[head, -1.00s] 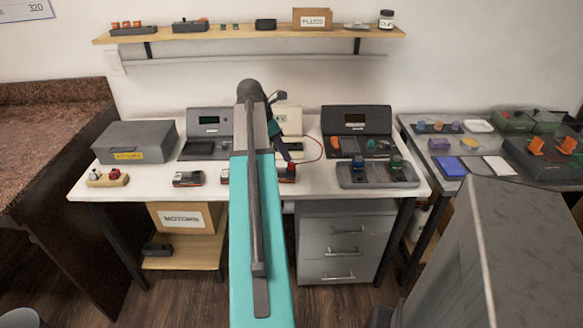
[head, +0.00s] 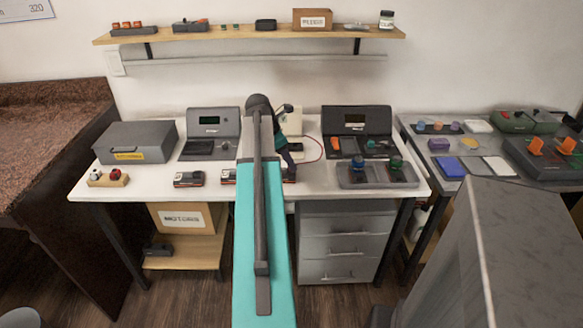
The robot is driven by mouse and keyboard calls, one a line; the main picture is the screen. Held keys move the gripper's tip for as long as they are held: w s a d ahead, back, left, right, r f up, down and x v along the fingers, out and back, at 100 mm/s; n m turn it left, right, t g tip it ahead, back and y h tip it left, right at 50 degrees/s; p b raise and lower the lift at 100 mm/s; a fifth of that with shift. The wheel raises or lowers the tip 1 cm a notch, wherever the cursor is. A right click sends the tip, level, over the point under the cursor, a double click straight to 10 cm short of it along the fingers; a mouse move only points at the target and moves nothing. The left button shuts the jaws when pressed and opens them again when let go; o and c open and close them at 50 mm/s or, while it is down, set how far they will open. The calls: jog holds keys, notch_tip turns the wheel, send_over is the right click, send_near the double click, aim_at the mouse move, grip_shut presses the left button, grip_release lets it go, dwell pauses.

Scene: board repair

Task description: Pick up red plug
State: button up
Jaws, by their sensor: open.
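My gripper (head: 293,168) is at the front middle of the white table, low over a small dark device (head: 290,179). It is open; its fingertips are small and dark, and the gap between them is hard to make out. The red part seen on this device earlier is now mostly hidden behind my gripper. Another red piece (head: 116,174) stands beside a white one on a small wooden block (head: 97,182) at the table's left front. I cannot tell from this view which red piece is the red plug.
Two dark devices with red parts (head: 188,179) (head: 228,176) lie along the front edge. A grey tray (head: 377,181) with blue and green knobs is right of my gripper. A grey box (head: 135,142) and two opened cases (head: 208,135) (head: 357,128) stand behind. A shelf (head: 250,34) hangs above.

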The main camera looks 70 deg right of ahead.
jog(key=shift+x, duration=0.85)
grip_shut()
jog(key=shift+r, duration=0.1)
jog(key=shift+r, duration=1.75)
jog(key=s+a+r+b, duration=0.1)
jog(key=a, duration=1.5)
jog(key=shift+r+p, duration=0.75)
jog(key=shift+p, duration=0.1)
